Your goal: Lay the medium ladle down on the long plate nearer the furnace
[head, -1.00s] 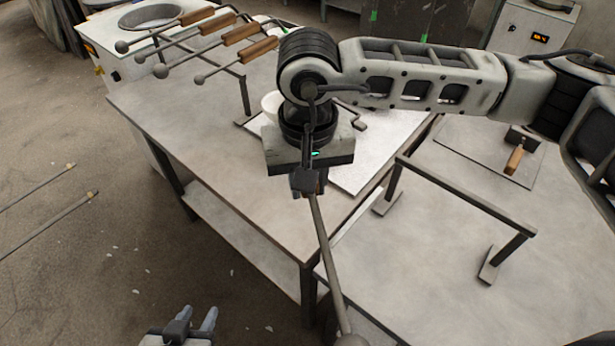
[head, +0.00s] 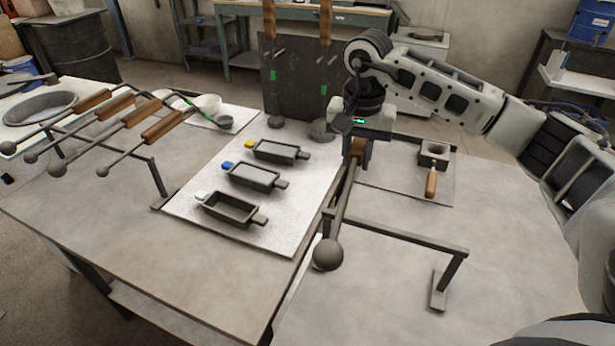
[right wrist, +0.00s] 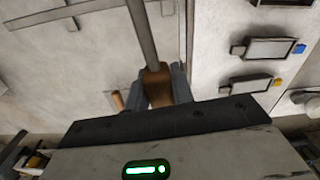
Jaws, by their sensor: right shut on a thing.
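My right gripper (head: 356,158) is shut on the wooden handle of a ladle (head: 327,254). Its rod slopes down toward me and ends in a dark round bowl at the near table edge. The right wrist view shows the brown handle (right wrist: 157,88) between the fingers. I cannot tell by size whether this is the medium ladle. A pale speckled plate (head: 275,232) lies left of the ladle, with three dark moulds on it. A smaller grey plate (head: 395,182) lies to the right, beyond the bar. The furnace (head: 40,108) is at the far left. My left gripper is out of view.
Several ladles (head: 150,130) rest on a rack at the left. An empty bar rack (head: 425,240) stands close right of the held ladle. An upright dark board (head: 305,90) stands behind. The right tabletop is otherwise clear.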

